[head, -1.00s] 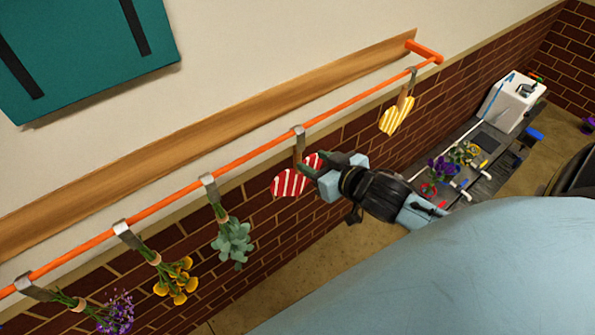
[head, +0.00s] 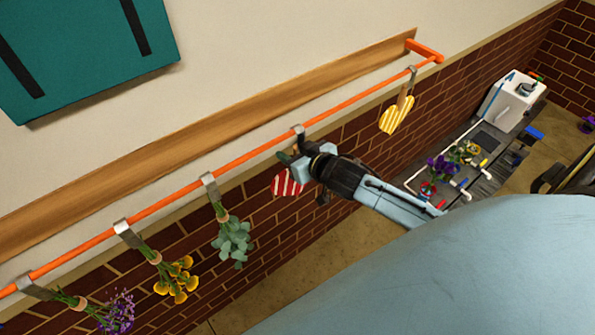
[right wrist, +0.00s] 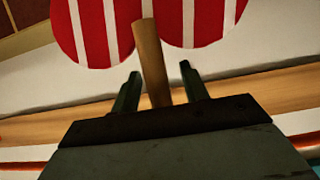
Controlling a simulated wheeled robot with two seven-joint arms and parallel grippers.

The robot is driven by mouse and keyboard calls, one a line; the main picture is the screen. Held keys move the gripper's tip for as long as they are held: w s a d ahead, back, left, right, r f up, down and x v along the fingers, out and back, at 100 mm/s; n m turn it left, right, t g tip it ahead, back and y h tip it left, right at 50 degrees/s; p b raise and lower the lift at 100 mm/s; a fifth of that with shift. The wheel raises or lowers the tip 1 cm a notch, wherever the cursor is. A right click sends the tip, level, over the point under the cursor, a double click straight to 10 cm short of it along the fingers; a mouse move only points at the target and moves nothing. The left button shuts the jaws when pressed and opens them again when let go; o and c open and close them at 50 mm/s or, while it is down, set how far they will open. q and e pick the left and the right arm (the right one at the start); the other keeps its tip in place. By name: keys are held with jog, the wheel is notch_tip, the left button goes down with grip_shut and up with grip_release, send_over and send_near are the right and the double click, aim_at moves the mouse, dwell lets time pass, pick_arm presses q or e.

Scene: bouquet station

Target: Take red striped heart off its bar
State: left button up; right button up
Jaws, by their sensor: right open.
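The red striped heart (head: 287,183) hangs by a metal hook (head: 299,131) from the orange bar (head: 247,157) on the wall. In the head view my right gripper (head: 293,157) is in front of its upper part and hides its stem. In the right wrist view the red and white heart (right wrist: 150,28) fills the top, and its brown stem (right wrist: 151,62) stands between the two dark fingers of my right gripper (right wrist: 157,85). The fingers are open, with a gap on each side of the stem. My left gripper is not in view.
A yellow striped heart (head: 396,114) hangs to the right on the same bar. Eucalyptus (head: 232,240), yellow flowers (head: 177,280) and purple flowers (head: 116,312) hang to the left. A dark table (head: 480,184) with flowers and a white box stands at the right.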

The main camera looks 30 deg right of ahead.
grip_shut()
jog(key=shift+r, duration=0.1)
dwell(0.3)
